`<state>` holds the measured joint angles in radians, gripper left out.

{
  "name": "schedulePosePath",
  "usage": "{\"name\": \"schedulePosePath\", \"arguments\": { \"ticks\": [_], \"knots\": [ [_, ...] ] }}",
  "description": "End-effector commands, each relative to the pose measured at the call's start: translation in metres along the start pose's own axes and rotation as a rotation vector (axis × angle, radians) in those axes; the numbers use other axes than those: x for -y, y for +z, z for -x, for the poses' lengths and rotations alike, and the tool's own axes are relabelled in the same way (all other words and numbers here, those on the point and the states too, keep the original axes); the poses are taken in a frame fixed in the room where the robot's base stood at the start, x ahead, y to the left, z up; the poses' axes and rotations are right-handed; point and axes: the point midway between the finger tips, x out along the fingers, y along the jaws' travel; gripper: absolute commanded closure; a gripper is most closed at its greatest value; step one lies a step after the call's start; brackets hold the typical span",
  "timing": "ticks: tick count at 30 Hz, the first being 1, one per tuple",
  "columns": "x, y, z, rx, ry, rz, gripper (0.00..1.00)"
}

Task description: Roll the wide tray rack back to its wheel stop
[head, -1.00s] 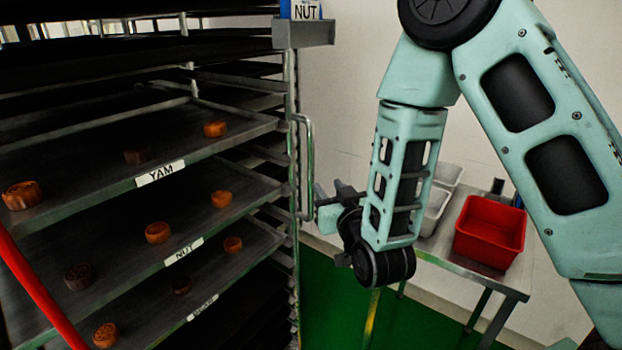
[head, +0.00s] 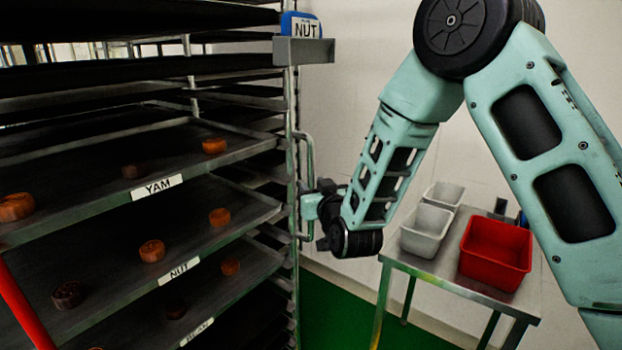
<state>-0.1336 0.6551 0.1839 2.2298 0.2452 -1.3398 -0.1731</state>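The wide tray rack (head: 291,230) fills the left half of the head view. Its trays carry labels such as YAM and NUT, with round cakes on them. A vertical metal handle (head: 310,155) is on the rack's right front post. My gripper (head: 308,205) is at the lower part of this handle, reaching it from the right, and its fingers overlap the bar. The rack's wheels and the wheel stop are out of view.
A metal table (head: 450,280) stands right of the rack against the pale wall, with a red bin (head: 496,255) and white bins (head: 425,230). A holder (head: 304,50) with a blue NUT item is on the rack post. Green floor (head: 335,315) shows between rack and table.

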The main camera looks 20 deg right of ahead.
Motion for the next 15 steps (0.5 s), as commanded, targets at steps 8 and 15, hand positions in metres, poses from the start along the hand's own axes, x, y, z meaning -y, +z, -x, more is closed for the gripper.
{"name": "schedulePosePath", "arguments": {
  "ticks": [8,15],
  "knots": [
    [-0.001,0.0,-0.02,0.001,0.001,0.0,0.66],
    [-0.001,0.001,-0.02,0.0,0.001,0.0,0.66]
  ]
}}
